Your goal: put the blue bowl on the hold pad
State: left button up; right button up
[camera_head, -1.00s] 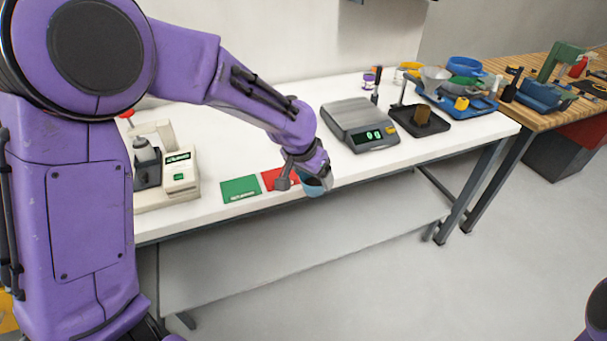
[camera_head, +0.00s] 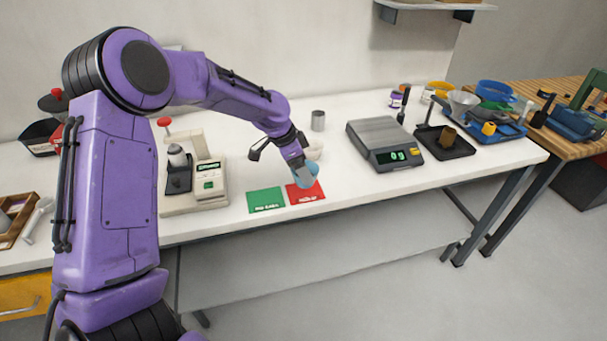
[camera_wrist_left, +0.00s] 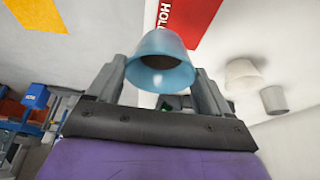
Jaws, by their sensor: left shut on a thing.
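The blue bowl (camera_head: 310,176) is held at the end of my left arm, over the red hold pad (camera_head: 303,195). I cannot tell whether it touches the pad. In the left wrist view the light blue bowl (camera_wrist_left: 165,76) sits between the two fingers of my left gripper (camera_wrist_left: 160,80), which is shut on it. Its inside looks brownish. The red pad (camera_wrist_left: 192,20) with white lettering shows behind it, partly covered by the bowl. In the head view the left gripper (camera_head: 296,160) hides part of the bowl. My right gripper is in neither current view.
A green pad (camera_head: 266,200) lies left of the red one. A white cup (camera_head: 315,149) and grey cup (camera_head: 318,121) stand just behind the bowl. A scale (camera_head: 388,143) is right, and a white device (camera_head: 210,182) left. The table's front edge is close to the pads.

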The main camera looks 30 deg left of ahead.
pick_arm(q)
jog(key=w+f, duration=0.1)
jog(key=w+a+f, duration=0.1)
jog(key=f, duration=0.1)
jog(key=shift+w+a+f+p, duration=0.25)
jog(key=shift+w+f+p, duration=0.05)
jog(key=shift+w+p, duration=0.1)
notch_tip(320, 180, down, 2)
jog(key=shift+s+f+p, duration=0.1)
jog(key=shift+f+p, duration=0.05)
jog(key=shift+p, duration=0.65)
jog(key=shift+f, duration=0.3)
jog(key=shift+d+f, duration=0.1)
jog(key=shift+f, duration=0.05)
jog(key=o, duration=1.1)
jog(key=shift+r, duration=0.2)
jog(key=b+v, duration=0.2)
jog(key=v, duration=1)
